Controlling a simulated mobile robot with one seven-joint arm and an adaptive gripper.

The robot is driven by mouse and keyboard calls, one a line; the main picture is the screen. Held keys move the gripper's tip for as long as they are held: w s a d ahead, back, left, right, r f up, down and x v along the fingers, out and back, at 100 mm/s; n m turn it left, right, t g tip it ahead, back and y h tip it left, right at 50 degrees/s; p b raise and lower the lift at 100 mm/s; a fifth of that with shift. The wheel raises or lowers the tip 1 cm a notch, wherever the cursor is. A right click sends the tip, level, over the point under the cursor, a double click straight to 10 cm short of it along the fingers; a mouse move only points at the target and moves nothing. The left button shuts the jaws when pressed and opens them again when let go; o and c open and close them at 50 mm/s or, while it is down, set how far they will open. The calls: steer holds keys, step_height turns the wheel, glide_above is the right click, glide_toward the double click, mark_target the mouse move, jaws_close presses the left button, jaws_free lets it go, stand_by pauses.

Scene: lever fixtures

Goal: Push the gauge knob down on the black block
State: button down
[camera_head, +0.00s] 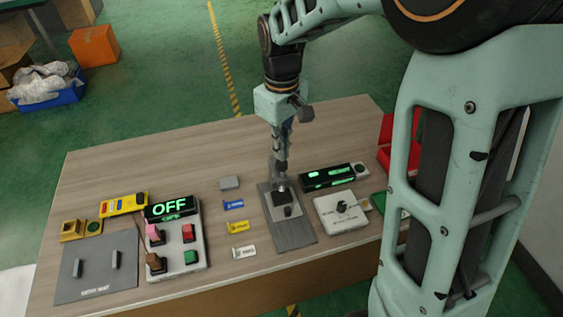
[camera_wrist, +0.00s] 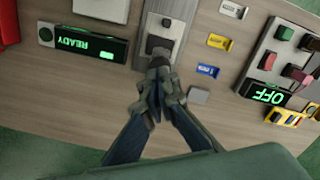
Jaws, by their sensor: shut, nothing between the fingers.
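A small black block (camera_head: 284,198) sits on a grey plate (camera_head: 293,235) on the table, right of the table's middle. It also shows in the wrist view as a dark block (camera_wrist: 160,44). I cannot tell for sure which part is the gauge knob. My gripper (camera_head: 281,166) is shut and points down at the far end of the block. In the wrist view the fingertips (camera_wrist: 158,64) lie close to the block's edge; contact is unclear.
A black box with a green READY display (camera_wrist: 85,43) stands beside the plate, near a white dial box (camera_head: 342,213). Small grey, blue, yellow and white pieces lie left of the plate. A button panel with an OFF display (camera_head: 172,207) and a dark mat (camera_head: 97,267) lie further left.

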mark_target(282, 163)
steer(key=shift+f+b, duration=1.55)
steer(key=shift+f, duration=0.75)
steer(key=shift+r, duration=0.1)
stand_by(0.8)
step_height(282, 163, up, 10)
steer(key=p, duration=0.8)
stand_by(0.5)
